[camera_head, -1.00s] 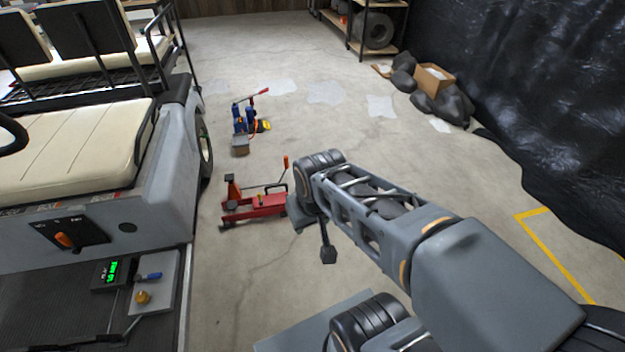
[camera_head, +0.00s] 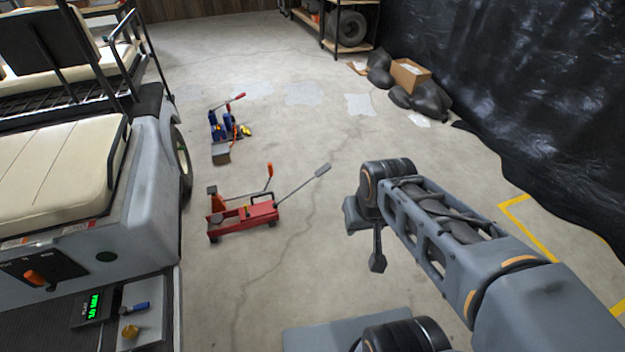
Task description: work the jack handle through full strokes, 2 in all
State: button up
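A red floor jack (camera_head: 234,221) stands on the concrete, right of the grey cart (camera_head: 147,200). Its long grey jack handle (camera_head: 303,186) slopes up to the right from the jack's right end to a dark grip. A shorter orange-tipped lever (camera_head: 269,178) stands up behind the jack body. My gripper (camera_head: 377,263) hangs from my arm at the right, clear of the jack and the handle in the picture. Its fingers are small and dark, and I cannot tell whether they are open.
A blue jack with a red handle (camera_head: 221,128) stands farther back, behind a grey block (camera_head: 221,154). A cardboard box (camera_head: 409,75) and black bags (camera_head: 431,98) lie by the dark curtain (camera_head: 500,70). The floor between the jack and my arm is clear.

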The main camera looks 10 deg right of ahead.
aim_at(320, 171)
jog(key=z, duration=0.15)
jog(key=i, duration=1.5)
jog(key=u, duration=1)
jog(key=i, duration=0.35)
jog(key=u, duration=0.2)
